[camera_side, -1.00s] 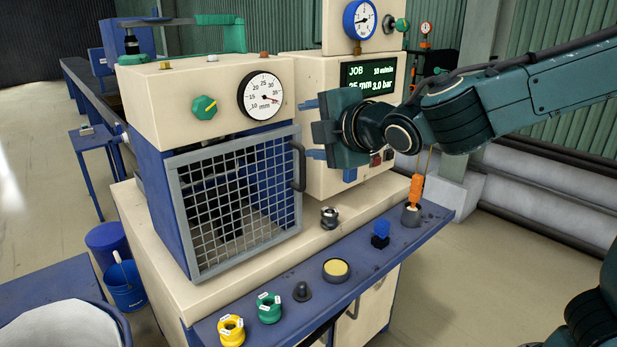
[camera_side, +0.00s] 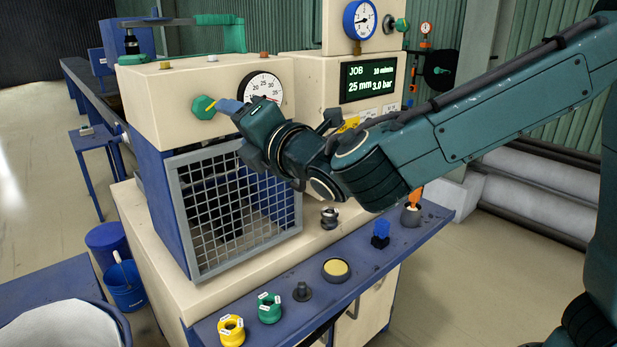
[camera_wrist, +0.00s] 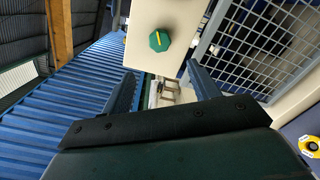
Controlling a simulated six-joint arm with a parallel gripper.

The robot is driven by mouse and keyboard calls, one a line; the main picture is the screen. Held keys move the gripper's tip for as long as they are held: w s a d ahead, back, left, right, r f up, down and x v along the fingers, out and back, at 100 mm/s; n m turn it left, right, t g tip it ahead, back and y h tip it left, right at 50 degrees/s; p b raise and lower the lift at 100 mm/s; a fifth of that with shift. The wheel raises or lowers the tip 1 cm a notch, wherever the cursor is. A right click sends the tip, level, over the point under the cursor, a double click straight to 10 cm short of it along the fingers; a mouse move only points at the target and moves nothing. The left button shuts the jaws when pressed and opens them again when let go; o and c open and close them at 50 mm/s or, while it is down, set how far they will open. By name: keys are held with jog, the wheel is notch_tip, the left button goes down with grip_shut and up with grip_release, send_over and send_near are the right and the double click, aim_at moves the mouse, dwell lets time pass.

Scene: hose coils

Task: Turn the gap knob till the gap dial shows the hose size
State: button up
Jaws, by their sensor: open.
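The green gap knob (camera_side: 204,107) with its yellow pointer line sits on the front of the cream machine head. It also shows in the wrist view (camera_wrist: 159,41), beyond and between my fingers. The white gap dial (camera_side: 262,88) is right of the knob; my gripper covers its lower part, so its needle cannot be read. The job screen (camera_side: 368,80) reads 25 mm, 10 m/min and 3.0 bar. My gripper (camera_side: 226,106) is open, just right of the knob in the side view. In the wrist view its fingers (camera_wrist: 163,85) are apart with nothing between them.
The mesh guard (camera_side: 235,205) is shut below the knob. A blue pressure gauge (camera_side: 360,20) stands above the screen. Yellow (camera_side: 231,330) and green (camera_side: 269,307) rings, a yellow-topped button (camera_side: 336,269) and a blue block (camera_side: 380,235) sit along the front ledge.

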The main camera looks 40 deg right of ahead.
aim_at(206, 111)
jog(key=w, duration=1.2)
jog(key=shift+w, duration=0.2)
jog(key=c, duration=1)
